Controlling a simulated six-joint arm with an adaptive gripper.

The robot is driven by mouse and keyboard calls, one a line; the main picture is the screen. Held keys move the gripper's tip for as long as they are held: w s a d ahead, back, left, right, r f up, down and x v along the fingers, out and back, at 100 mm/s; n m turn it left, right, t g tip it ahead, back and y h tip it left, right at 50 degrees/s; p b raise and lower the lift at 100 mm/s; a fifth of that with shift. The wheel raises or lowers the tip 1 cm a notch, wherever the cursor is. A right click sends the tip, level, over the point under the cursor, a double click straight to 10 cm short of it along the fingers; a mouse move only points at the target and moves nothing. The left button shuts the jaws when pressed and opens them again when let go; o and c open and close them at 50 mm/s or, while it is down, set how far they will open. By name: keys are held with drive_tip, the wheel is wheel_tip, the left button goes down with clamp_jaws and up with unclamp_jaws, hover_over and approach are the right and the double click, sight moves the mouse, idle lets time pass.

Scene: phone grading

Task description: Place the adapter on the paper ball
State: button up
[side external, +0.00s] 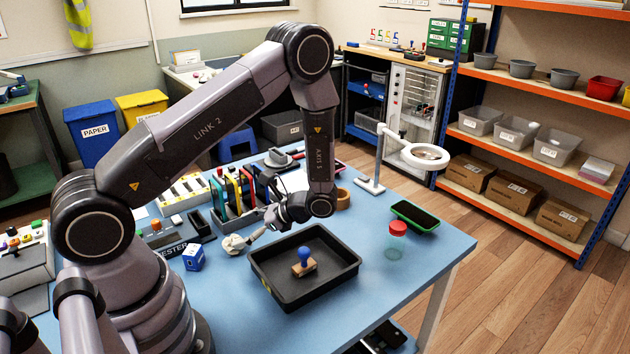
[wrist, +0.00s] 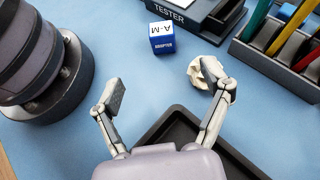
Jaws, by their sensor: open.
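The adapter is a small blue and white cube (side external: 194,258) on the blue table, left of the paper ball. In the wrist view the adapter (wrist: 162,42) shows its printed label, beyond my fingertips. The paper ball (side external: 234,244) is a crumpled off-white lump on the table by the black tray's corner. In the wrist view the paper ball (wrist: 203,72) lies just beyond my right fingertip, which partly covers it. My gripper (side external: 263,226) is open and empty above the table; its fingers also show spread in the wrist view (wrist: 170,95). Contact with the ball cannot be told.
A black tray (side external: 347,272) holds a wooden stamp with a blue knob (side external: 304,257). A tester box (wrist: 188,12) and a slotted rack (wrist: 270,65) stand behind the ball.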

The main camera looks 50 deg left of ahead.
drive_tip(key=m+y, duration=0.1)
approach(188, 254)
drive_tip(key=shift+g, duration=0.3)
drive_tip(key=s+a+f, duration=0.1)
drive_tip(key=a+f, duration=0.1)
drive_tip(key=s+a+f, duration=0.1)
drive_tip(key=a+f, duration=0.1)
drive_tip(key=shift+s+a, duration=0.25)
drive_tip(key=shift+x, duration=2.75)
drive_tip(key=shift+w+a, duration=0.15)
drive_tip(key=shift+c, duration=0.2)
drive_tip(key=c, duration=1.2)
drive_tip(key=shift+r, duration=0.15)
